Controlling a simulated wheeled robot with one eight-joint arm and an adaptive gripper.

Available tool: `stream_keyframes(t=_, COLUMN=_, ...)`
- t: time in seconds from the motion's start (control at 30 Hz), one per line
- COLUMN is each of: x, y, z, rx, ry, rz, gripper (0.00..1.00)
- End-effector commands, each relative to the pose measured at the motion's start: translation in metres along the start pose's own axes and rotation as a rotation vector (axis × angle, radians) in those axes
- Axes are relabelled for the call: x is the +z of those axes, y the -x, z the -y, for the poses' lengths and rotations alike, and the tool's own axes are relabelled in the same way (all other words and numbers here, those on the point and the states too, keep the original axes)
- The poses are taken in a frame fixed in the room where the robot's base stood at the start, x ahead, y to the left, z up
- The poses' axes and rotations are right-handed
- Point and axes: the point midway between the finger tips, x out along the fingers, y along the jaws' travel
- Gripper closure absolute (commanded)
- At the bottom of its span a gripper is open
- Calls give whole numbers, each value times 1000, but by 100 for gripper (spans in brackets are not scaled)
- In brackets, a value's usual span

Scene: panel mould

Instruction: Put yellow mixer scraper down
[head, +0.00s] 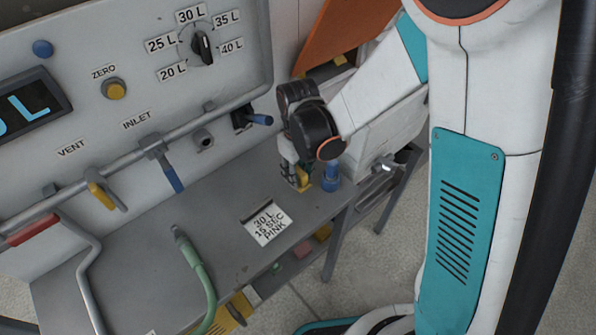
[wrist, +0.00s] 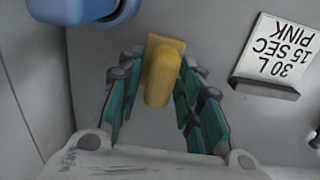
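The yellow mixer scraper (wrist: 163,75) is between the two green-padded fingers of my gripper (wrist: 163,62) in the wrist view. The fingers are close on either side of it; whether both touch it is unclear. In the head view my gripper (head: 296,180) is low over the right end of the grey bench (head: 130,262). A small part of the yellow scraper (head: 304,181) shows at the fingertips, right by the bench top. Whether it rests on the bench cannot be told.
A blue object (head: 331,176) stands close right of my gripper, near the bench edge. A card reading 30 L, 15 SEC, PINK (head: 267,222) is on the bench. A green hose (head: 196,270) stands further left. The panel with its pipe and coloured handles (head: 172,178) rises behind.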

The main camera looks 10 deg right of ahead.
Motion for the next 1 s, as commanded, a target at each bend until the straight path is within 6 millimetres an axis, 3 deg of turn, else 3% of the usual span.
stream_keyframes(t=0.43, x=0, y=7, z=0, rx=0, ry=0, rz=0, gripper=59)
stream_keyframes(t=1.0, x=0, y=110, z=0, rx=0, ry=0, rz=0, gripper=59)
